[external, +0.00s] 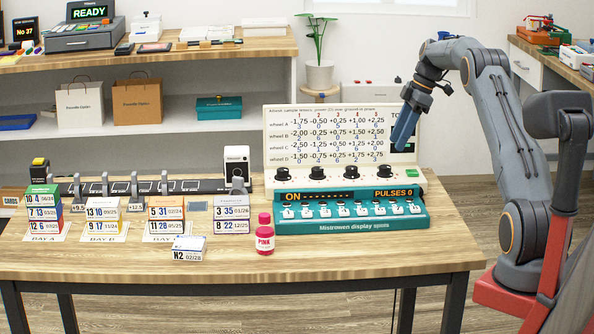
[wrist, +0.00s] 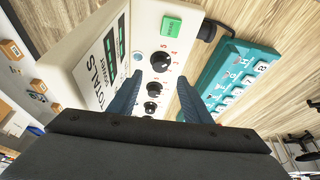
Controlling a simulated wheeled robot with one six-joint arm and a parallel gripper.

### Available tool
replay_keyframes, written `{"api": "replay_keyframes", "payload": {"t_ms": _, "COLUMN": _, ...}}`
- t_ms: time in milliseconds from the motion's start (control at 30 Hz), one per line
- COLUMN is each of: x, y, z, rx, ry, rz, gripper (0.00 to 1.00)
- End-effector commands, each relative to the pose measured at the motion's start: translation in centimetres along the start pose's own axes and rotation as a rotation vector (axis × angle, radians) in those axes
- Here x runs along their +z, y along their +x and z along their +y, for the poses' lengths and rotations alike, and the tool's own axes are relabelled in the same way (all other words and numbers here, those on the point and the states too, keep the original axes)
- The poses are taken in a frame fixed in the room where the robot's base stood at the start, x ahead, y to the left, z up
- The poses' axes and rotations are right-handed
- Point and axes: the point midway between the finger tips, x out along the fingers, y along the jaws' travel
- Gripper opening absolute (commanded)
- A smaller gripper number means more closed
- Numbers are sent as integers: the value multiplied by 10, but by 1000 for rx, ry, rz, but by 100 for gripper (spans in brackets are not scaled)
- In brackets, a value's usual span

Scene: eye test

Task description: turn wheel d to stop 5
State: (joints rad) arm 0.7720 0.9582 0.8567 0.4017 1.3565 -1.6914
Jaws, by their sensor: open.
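A row of black wheels sits along the lower edge of the cream panel (external: 330,110). The rightmost wheel (external: 384,172), beside the green button, I take as wheel d; no letter is readable at it. It also shows in the wrist view (wrist: 160,62), with red stop numbers around it, 5 among them; its pointer setting is too small to tell. My gripper (external: 400,146) is above and slightly right of this wheel in the external view, apart from it. In the wrist view my gripper (wrist: 160,79) is open and empty, its blue fingers spread, the wheels visible between and beyond them.
The green button (wrist: 172,25) is close to that wheel. A teal unit (external: 350,222) with numbered keys and an "ON, PULSES 0" display stands in front of the panel. A pink bottle (external: 265,240) and stacked number cards (external: 104,213) stand left. The table's front right is clear.

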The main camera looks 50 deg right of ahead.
Motion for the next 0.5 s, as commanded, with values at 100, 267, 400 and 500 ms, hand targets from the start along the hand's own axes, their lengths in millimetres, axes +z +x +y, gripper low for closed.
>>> {"api": "replay_keyframes", "payload": {"t_ms": 100, "x": 0, "y": 0, "z": 0, "rx": 0, "ry": 0, "rz": 0, "gripper": 45}}
{"api": "replay_keyframes", "payload": {"t_ms": 267, "x": 0, "y": 1, "z": 0, "rx": 4, "ry": 28, "rz": -10, "gripper": 45}}
{"api": "replay_keyframes", "payload": {"t_ms": 400, "x": 0, "y": 4, "z": -3, "rx": 26, "ry": 162, "rz": -56, "gripper": 45}}
{"api": "replay_keyframes", "payload": {"t_ms": 500, "x": 0, "y": 7, "z": -5, "rx": 67, "ry": 319, "rz": -105, "gripper": 45}}
